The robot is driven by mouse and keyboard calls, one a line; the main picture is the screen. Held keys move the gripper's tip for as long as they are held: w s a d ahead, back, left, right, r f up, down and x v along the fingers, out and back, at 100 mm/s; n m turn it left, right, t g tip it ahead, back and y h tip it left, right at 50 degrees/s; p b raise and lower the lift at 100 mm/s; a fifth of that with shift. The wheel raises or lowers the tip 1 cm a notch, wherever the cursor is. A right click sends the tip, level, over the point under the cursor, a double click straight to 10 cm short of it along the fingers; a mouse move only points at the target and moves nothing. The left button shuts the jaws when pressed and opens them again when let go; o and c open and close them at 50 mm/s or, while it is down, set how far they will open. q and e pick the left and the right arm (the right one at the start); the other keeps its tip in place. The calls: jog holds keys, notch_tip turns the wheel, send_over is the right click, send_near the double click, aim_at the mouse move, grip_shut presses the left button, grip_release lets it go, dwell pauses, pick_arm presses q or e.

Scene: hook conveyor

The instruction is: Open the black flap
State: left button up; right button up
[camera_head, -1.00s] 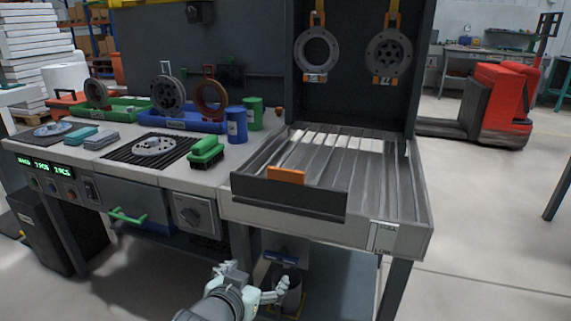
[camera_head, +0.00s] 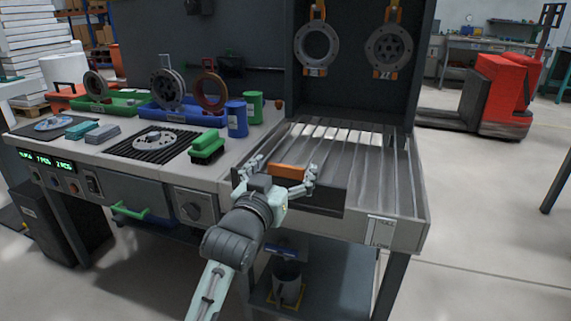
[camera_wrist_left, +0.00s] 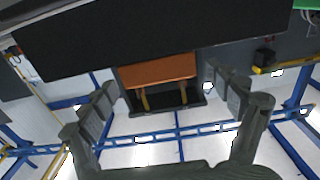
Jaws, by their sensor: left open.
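The black flap (camera_head: 326,198) stands along the front edge of the grey slatted tray, upright and partly hidden behind my left gripper. Its orange handle (camera_head: 289,172) sits at the top of the flap. My left gripper (camera_head: 281,168) is open in front of the flap, its two fingers spread to either side of the handle. In the left wrist view the dark flap (camera_wrist_left: 110,40) fills the upper part, and the orange handle (camera_wrist_left: 157,71) lies between and ahead of the spread fingers (camera_wrist_left: 163,88). No grip on the handle shows. My right gripper is not in view.
The slatted tray (camera_head: 385,180) is empty behind the flap. Left of it, a green brush (camera_head: 207,147) and blue can (camera_head: 237,121) stand on the bench. Two rings hang from orange hooks (camera_head: 317,12) above. A grey bin (camera_head: 288,282) is on the lower shelf.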

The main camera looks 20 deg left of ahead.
pick_arm(q)
jog(key=shift+w, duration=0.4)
jog(key=shift+c, duration=0.8)
jog(key=c, duration=1.4)
jog(key=shift+c, duration=0.7)
jog(key=shift+f, duration=0.1)
